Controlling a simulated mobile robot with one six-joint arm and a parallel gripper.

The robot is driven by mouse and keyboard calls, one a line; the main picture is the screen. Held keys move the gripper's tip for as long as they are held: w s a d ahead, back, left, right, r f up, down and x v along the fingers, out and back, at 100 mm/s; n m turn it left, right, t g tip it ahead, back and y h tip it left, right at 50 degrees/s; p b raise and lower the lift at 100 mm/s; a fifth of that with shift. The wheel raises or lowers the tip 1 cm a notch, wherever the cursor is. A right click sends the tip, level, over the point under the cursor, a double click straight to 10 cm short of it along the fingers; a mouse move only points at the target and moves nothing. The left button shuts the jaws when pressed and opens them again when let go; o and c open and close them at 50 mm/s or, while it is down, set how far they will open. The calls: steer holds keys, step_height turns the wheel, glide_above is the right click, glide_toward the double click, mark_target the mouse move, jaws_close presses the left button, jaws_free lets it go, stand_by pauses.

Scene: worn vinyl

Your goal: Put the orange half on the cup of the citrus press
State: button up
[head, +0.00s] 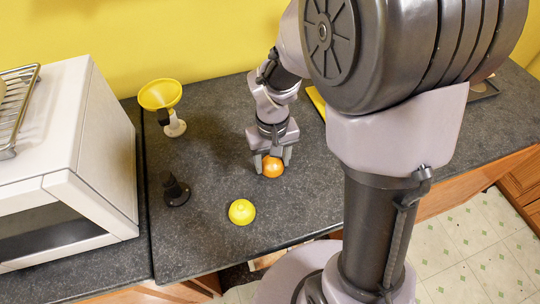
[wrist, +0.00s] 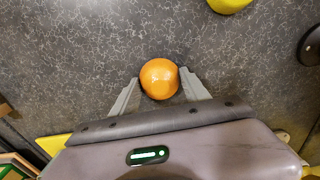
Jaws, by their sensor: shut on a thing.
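The orange half (head: 273,168) is a round orange shape between the fingers of my gripper (head: 271,161), at or just above the dark counter. In the wrist view the orange half (wrist: 159,78) sits between the two grey fingertips, its rounded side showing; no cut face is visible. My gripper is shut on it. The wrist view does not show that cup clearly.
A yellow rounded thing (head: 242,212) lies on the counter left and in front of my gripper. A small black upright object (head: 175,189) stands farther left. A white oven-like box (head: 85,150) with a wire rack (head: 14,110) fills the left. The counter between is clear.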

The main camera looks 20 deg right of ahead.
steer(key=shift+r, duration=0.15)
steer(key=shift+f, duration=0.2)
steer(key=o, duration=1.5)
steer(key=shift+o, duration=0.2)
